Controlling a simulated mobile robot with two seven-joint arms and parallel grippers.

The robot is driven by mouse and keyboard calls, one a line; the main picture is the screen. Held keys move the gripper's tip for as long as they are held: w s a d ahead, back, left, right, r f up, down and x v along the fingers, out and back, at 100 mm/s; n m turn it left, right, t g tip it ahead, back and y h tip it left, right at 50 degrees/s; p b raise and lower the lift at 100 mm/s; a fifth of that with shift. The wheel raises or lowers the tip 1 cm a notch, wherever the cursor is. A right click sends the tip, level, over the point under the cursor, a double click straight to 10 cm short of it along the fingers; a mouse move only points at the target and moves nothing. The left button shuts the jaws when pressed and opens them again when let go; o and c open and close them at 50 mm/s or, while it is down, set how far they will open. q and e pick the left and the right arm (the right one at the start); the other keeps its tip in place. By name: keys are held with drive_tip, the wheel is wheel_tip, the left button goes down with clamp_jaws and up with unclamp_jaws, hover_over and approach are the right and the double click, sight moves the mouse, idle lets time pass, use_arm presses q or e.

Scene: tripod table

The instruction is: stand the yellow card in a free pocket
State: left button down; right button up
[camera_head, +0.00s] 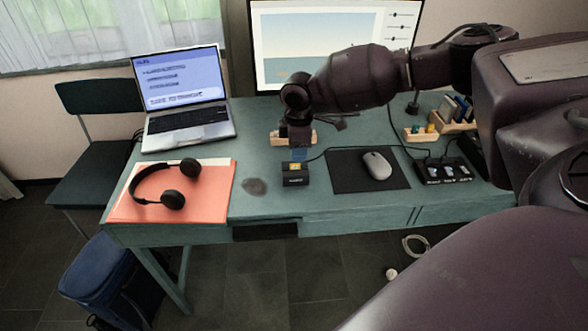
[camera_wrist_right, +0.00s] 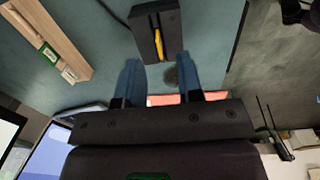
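The yellow card (camera_head: 295,166) stands in the slot of a small black block (camera_head: 296,180) on the desk. In the right wrist view the card (camera_wrist_right: 158,44) shows edge-on in the black block (camera_wrist_right: 145,26). My right gripper (camera_head: 298,155) is just above the block. In its wrist view the two blue fingers of the gripper (camera_wrist_right: 158,62) are apart, with a gap on each side of the card. A wooden holder (camera_head: 312,139) lies behind the gripper. My left gripper is not in view.
A mouse (camera_head: 376,165) on a black mat (camera_head: 345,178) lies right of the block. Headphones (camera_head: 165,185) lie on an orange folder (camera_head: 215,190) at left, by a laptop (camera_head: 187,117). A monitor (camera_head: 290,45) stands behind. A second wooden holder (camera_head: 420,136) is further right.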

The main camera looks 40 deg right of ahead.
sight(298, 163)
wheel_tip(298, 163, down, 5)
drive_tip(key=shift+w+r+b, duration=0.1)
drive_tip(key=shift+w+b, duration=0.05)
drive_tip(key=shift+b, duration=0.4)
clamp_jaws()
